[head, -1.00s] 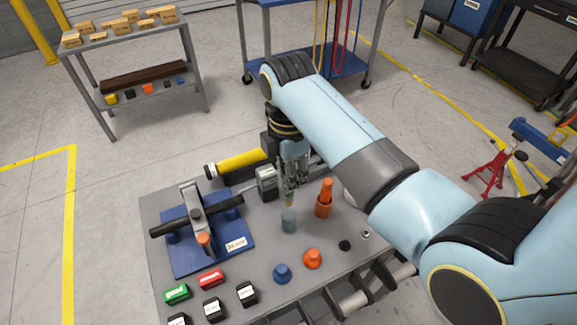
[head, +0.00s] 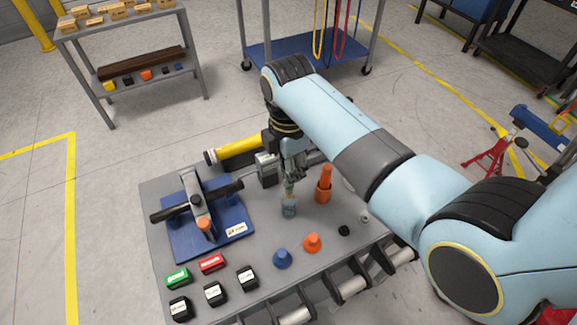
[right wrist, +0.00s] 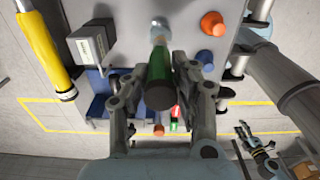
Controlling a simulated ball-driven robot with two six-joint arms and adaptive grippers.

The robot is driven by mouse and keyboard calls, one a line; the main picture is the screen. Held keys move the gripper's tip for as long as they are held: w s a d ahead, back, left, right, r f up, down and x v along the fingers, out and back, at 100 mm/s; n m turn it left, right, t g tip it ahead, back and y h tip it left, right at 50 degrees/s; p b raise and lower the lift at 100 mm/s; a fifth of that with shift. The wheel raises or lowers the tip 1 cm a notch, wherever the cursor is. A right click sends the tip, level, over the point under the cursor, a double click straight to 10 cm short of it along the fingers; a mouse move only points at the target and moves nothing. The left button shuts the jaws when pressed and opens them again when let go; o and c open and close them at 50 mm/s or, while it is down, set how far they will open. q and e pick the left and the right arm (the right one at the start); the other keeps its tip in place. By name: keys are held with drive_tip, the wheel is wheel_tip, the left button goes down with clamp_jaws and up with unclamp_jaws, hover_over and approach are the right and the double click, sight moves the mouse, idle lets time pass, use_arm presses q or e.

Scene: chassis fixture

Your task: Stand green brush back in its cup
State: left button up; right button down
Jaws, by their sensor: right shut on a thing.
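The green brush (right wrist: 158,72) is held between the fingers of my right gripper (head: 290,175). In the right wrist view its dark green handle points toward the camera, and its paler end lies away from it. My right gripper is shut on the handle. In the head view the brush is close to upright, and its lower end is at the mouth of the blue-grey cup (head: 289,210). The end appears to be inside the cup, but I cannot tell how deep. The fingers are above the cup rim.
An orange cup (head: 323,195) with an orange thing standing in it is close on the right. A grey box (head: 267,168) and a yellow cylinder (head: 237,147) are behind. A blue fixture (head: 216,239) is left; blue and orange knobs stand in front.

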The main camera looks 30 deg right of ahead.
idle(0.5)
drive_tip(key=shift+f, duration=0.15)
drive_tip(key=shift+f+b, duration=1.1)
drive_tip(key=shift+f, duration=1)
drive_tip(key=c, duration=1)
unclamp_jaws()
